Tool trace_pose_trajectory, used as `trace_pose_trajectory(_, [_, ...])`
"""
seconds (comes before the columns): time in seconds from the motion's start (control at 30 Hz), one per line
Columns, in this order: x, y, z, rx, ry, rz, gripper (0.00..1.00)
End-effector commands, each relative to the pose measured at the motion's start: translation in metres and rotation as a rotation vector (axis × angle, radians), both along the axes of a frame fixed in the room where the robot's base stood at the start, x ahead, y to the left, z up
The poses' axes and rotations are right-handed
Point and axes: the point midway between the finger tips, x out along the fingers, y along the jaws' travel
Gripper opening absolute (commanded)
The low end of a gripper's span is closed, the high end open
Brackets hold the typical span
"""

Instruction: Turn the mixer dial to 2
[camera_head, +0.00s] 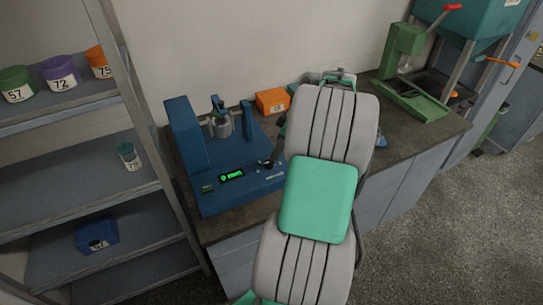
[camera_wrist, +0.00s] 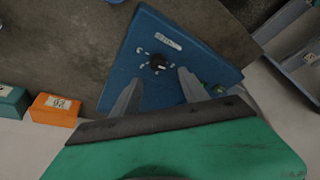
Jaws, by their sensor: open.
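I cannot read which mark the dial points to. My gripper (camera_wrist: 160,77) is open, its two fingers pointing at the panel with the dial between and just beyond their tips. I cannot tell whether they touch it.
An orange box (camera_head: 272,101) stands behind the machine, also in the wrist view (camera_wrist: 54,110), beside a teal box (camera_wrist: 12,103). Shelves with numbered containers (camera_head: 60,72) stand left. A green press (camera_head: 402,62) stands on the counter (camera_head: 440,125) at right.

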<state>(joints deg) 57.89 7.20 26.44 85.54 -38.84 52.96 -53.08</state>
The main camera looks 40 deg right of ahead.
Motion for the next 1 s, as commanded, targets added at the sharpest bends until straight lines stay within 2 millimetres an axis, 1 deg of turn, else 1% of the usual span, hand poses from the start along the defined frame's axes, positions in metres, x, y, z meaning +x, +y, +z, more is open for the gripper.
trace_pose_trajectory(0.03, [-0.002,-0.005,-0.004,0.001,-0.005,0.006,0.52])
trace_pose_trajectory(0.07, [-0.001,-0.005,-0.006,0.002,-0.007,0.010,0.52])
trace_pose_trajectory(0.17, [0.004,-0.001,-0.020,0.002,-0.007,0.011,0.52])
trace_pose_trajectory(0.33, [0.016,0.005,-0.051,0.001,-0.005,0.011,0.52])
trace_pose_trajectory(0.4, [0.020,0.007,-0.060,0.001,-0.005,0.010,0.52])
trace_pose_trajectory(0.5, [0.023,0.008,-0.070,-0.001,-0.007,0.008,0.52])
trace_pose_trajectory(0.6, [0.024,0.008,-0.073,-0.002,-0.007,0.007,0.52])
trace_pose_trajectory(0.77, [0.024,0.008,-0.073,-0.003,-0.007,0.006,0.52])
trace_pose_trajectory(1.0, [0.024,0.008,-0.073,-0.003,-0.007,0.006,0.33])
